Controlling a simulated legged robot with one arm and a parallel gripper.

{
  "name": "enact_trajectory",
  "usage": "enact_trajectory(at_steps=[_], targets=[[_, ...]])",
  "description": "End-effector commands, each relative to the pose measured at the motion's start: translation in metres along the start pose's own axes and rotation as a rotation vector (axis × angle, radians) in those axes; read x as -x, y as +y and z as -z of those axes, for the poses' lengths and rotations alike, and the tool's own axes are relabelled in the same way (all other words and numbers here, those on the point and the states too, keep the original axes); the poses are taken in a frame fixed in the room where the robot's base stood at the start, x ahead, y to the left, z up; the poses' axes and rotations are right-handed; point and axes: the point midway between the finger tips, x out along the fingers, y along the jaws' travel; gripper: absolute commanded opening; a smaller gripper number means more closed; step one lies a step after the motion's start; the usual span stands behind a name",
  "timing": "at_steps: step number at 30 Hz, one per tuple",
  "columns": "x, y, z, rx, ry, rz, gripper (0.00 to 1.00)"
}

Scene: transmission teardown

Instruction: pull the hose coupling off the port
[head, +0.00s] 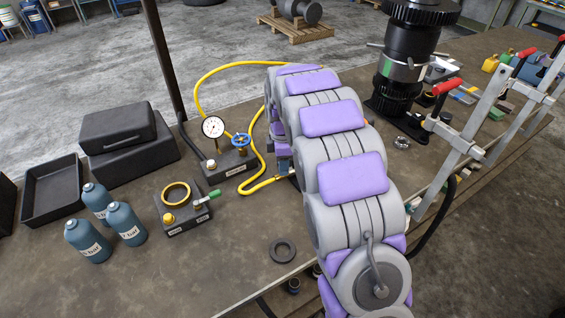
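A yellow hose (222,68) arcs over the bench and passes behind my arm. A yellow hose length also loops down beside the gauge block, and its end, apparently the coupling (276,180), lies at the left edge of my arm. The dark block (228,166) carries a white dial gauge and a blue handwheel. My grey and purple arm reaches across the bench. Its far end, with my gripper (283,152), shows only as small purple and grey parts just above the hose end. The fingers and any port behind them are hidden, so I cannot tell whether they touch the coupling.
A smaller block (184,212) with a brass ring and green lever, several blue bottles (125,224), a black tray (52,190) and a black case (118,128) stand left. A dark ring (283,250) lies near the front edge. A black shaft assembly (402,70) and red-handled clamps (447,88) stand right.

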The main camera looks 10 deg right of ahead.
Motion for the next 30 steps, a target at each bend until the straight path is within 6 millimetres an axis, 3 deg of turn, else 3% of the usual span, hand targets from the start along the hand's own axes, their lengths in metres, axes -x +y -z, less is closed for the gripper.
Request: enact_trajectory(at_steps=[11,22,30], targets=[[0.000,0.001,0.000,0.000,0.000,-0.001,0.00],[0.001,0.000,0.003,0.001,0.001,-0.002,0.00],[0.002,-0.010,0.028,0.002,0.001,0.000,0.00]])
